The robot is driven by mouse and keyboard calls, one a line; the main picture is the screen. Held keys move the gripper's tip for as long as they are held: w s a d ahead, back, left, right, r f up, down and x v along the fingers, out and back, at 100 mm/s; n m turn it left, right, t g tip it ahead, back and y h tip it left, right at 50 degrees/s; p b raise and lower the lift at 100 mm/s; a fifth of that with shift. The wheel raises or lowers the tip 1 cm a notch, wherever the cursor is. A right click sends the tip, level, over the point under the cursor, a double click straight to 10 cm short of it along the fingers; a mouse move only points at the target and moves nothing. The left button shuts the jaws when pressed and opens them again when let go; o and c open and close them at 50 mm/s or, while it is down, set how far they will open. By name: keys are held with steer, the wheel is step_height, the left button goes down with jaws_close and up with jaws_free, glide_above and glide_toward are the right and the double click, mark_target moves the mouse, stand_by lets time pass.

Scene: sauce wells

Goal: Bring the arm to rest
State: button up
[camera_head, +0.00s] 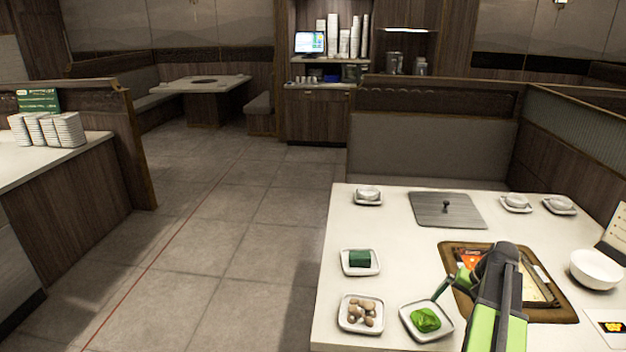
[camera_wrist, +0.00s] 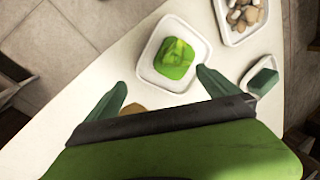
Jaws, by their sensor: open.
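My gripper (camera_head: 452,281) is over the near part of the white table (camera_head: 400,225), at the inner left edge of the brown tray. In the wrist view my gripper (camera_wrist: 160,84) has its two dark green fingers spread apart with nothing between their tips. Past the fingertips lies a white square dish (camera_wrist: 148,80) holding a bright green leafy piece (camera_wrist: 175,58). In the head view the same leafy piece (camera_head: 426,320) sits in its dish (camera_head: 408,329), just left of and below my gripper. My arm covers part of the brown tray.
Nearby are a dish of brown and pale round pieces (camera_head: 361,313), a dish with a dark green block (camera_head: 359,258), a brown tray (camera_head: 455,247) and a white bowl (camera_head: 597,269). A grey plate (camera_head: 446,209) with a knob lies farther back. The floor left of the table is clear.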

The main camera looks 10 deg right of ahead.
steer(key=w+a, duration=0.2)
steer(key=a, duration=0.1)
steer(key=w+a+n, duration=0.1)
steer(key=w+a, duration=0.1)
steer(key=a, duration=0.2)
steer(key=w+a+n, duration=0.1)
steer(key=w+a, duration=0.1)
steer(key=a, duration=0.2)
steer(key=shift+w+a+g, duration=0.1)
steer(key=shift+w+g, duration=0.2)
steer(key=shift+w, duration=0.05)
steer(key=w+a+n, duration=0.1)
steer(key=a, duration=0.4)
steer(key=a+n, duration=0.1)
steer(key=a, duration=0.4)
steer(key=w+a+n+g, duration=0.1)
steer(key=a, duration=0.4)
steer(key=shift+w+f, duration=0.15)
steer(key=shift+w, duration=0.15)
steer(key=s+a+n+h, duration=0.1)
steer(key=s+a, duration=0.2)
steer(key=a, duration=0.4)
steer(key=s+a+n+g+h, duration=0.1)
steer(key=s+a+n, duration=0.1)
steer(key=a, duration=0.5)
steer(key=shift+s+a+f+n+h, duration=0.15)
steer(key=shift+s+f+n+h, duration=0.15)
steer(key=shift+s+f, duration=0.1)
